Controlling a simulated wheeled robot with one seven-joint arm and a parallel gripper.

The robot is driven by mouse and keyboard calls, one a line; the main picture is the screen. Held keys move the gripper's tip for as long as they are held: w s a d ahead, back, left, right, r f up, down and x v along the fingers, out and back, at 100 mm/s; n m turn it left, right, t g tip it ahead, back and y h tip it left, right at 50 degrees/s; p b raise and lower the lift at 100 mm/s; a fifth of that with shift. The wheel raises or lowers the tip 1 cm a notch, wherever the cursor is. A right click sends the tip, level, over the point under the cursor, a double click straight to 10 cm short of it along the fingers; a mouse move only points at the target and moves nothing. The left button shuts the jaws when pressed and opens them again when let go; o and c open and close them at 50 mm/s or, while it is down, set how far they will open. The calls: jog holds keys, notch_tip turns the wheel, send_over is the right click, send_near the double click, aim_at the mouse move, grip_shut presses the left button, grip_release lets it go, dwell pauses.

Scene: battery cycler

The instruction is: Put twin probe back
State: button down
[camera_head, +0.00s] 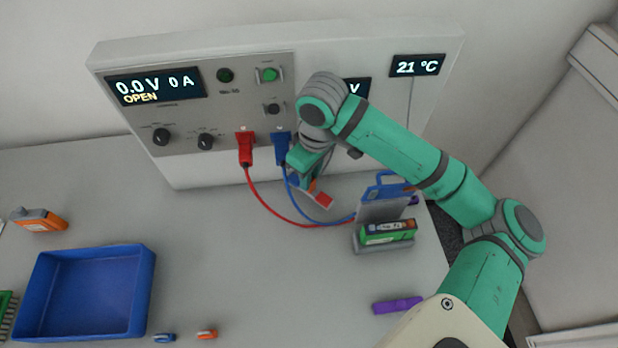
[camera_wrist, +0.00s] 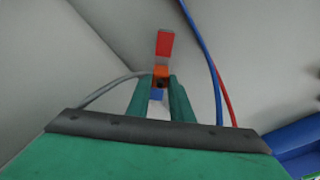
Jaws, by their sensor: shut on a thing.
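My gripper (camera_head: 312,184) is in front of the cycler's panel, right of the blue plug, and partly hidden by my arm. In the wrist view my gripper (camera_wrist: 161,82) is shut on a small orange part of the twin probe (camera_wrist: 161,71), with a dark hole and a blue bit below. A red block (camera_wrist: 165,43) shows just beyond the fingertips. A red block (camera_head: 324,201) also shows beside the fingers in the head view; I cannot tell whether it belongs to the probe. A grey cable (camera_wrist: 112,88) runs from near the fingers to the left.
The cycler (camera_head: 205,60) has a red plug (camera_head: 245,148) and a blue plug (camera_head: 282,147). Their leads run to a green battery (camera_head: 388,232) in a grey cradle under a blue-handled clamp (camera_head: 383,205). A blue tray (camera_head: 150,290), purple piece (camera_head: 398,305) and orange tool (camera_head: 40,219) are on the bench.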

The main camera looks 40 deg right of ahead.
aim_at(314, 192)
jog(key=shift+s+d+f, duration=0.1)
jog(key=shift+s+f, duration=0.05)
jog(key=shift+f, duration=0.5)
jog(key=shift+f, duration=0.1)
jog(key=c, duration=1.6)
grip_release()
jog(key=r, duration=0.8)
jog(key=s+r, duration=0.1)
jog(key=r, duration=0.3)
jog(key=shift+r, duration=0.1)
